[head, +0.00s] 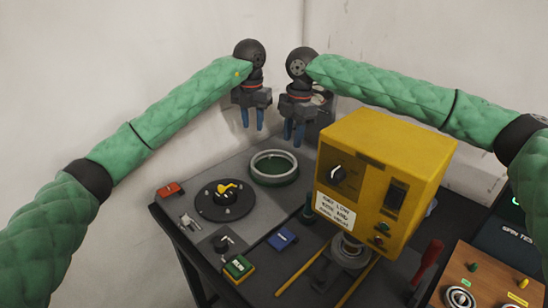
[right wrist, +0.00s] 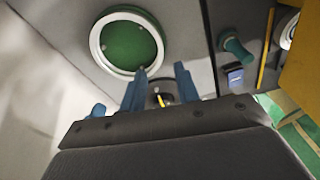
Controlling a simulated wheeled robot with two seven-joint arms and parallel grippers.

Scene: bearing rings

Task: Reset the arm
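My left gripper (head: 253,126) hangs over the back of the bench, fingers pointing down and apart, with nothing between them. My right gripper (head: 293,140) hangs just to its right, also pointing down. In the right wrist view its blue fingers (right wrist: 160,92) stand apart with no held object. A pale ring with a green inside (head: 274,155) sits on the bench below both grippers, apart from them. It also shows in the right wrist view (right wrist: 96,42), beyond the fingertips.
A yellow machine box (head: 372,200) stands close to the right arm. A dark round plate with a yellow part (head: 225,199), a red block (head: 170,189), a blue block (head: 282,238) and a green-yellow block (head: 238,268) lie on the bench. Walls stand close behind.

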